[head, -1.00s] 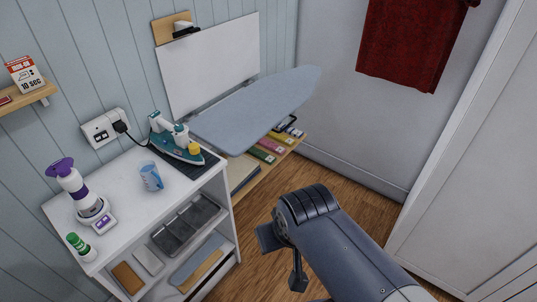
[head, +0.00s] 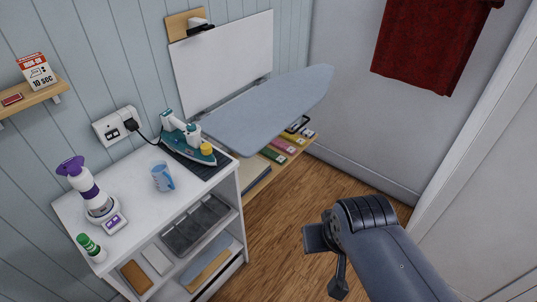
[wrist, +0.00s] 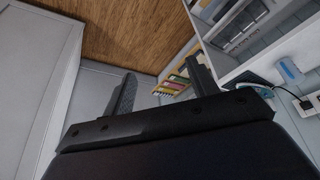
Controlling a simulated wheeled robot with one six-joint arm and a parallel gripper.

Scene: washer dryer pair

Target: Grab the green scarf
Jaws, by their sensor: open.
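No green scarf shows in either view. A dark red cloth (head: 430,45) hangs against the pale wall at the upper right of the head view. My gripper (head: 326,262) is over the wooden floor in the lower middle of the head view, well apart from the cloth. In the wrist view my gripper (wrist: 160,90) has its two fingers spread, with nothing between them.
A white shelf unit (head: 140,190) at left holds an iron (head: 190,146), a blue cup (head: 162,177) and a purple-topped steamer (head: 88,190). An ironing board (head: 270,108) juts from the wall. The wooden floor (head: 285,225) between is bare.

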